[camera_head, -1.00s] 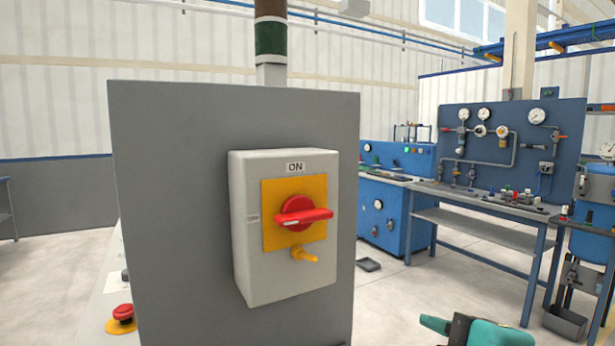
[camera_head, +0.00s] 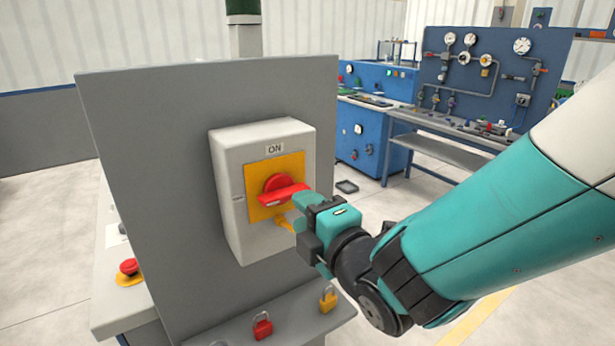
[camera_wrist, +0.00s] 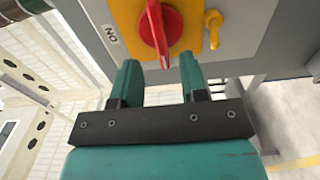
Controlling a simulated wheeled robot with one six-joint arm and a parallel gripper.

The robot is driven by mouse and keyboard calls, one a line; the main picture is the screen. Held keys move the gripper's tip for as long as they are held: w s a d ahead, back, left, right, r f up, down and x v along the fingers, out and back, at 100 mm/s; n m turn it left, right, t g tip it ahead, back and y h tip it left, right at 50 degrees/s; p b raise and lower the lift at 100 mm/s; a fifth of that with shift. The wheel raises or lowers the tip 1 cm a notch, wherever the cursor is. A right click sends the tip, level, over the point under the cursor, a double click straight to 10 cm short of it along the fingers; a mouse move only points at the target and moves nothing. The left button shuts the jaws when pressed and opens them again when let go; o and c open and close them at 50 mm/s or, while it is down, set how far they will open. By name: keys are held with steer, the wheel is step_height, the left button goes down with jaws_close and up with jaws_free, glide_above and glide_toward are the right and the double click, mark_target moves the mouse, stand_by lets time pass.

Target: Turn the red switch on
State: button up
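The red switch (camera_head: 277,190) is a rotary knob with a bar handle on a yellow plate (camera_head: 262,212) on a light grey box (camera_head: 232,205). Its handle lies roughly horizontal, and an ON label (camera_head: 275,148) is above it. My gripper (camera_head: 302,215) is just right of the handle in the head view, in front of the box. In the wrist view the red switch (camera_wrist: 158,32) is ahead, its handle pointing between the two teal fingertips (camera_wrist: 159,70). The fingers are apart with nothing between them. Whether a fingertip touches the handle cannot be told.
A yellow latch (camera_head: 285,224) sits below the switch, close to my gripper. The box is on a grey upright panel (camera_head: 160,160). A red padlock (camera_head: 262,325) and a yellow padlock (camera_head: 328,298) are on the ledge below. A red emergency button (camera_head: 129,267) is at left.

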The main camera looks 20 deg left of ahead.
mark_target(288, 194)
steer(key=p+x, duration=0.1)
steer(key=x, duration=0.5)
steer(key=shift+p, duration=0.3)
jaws_close()
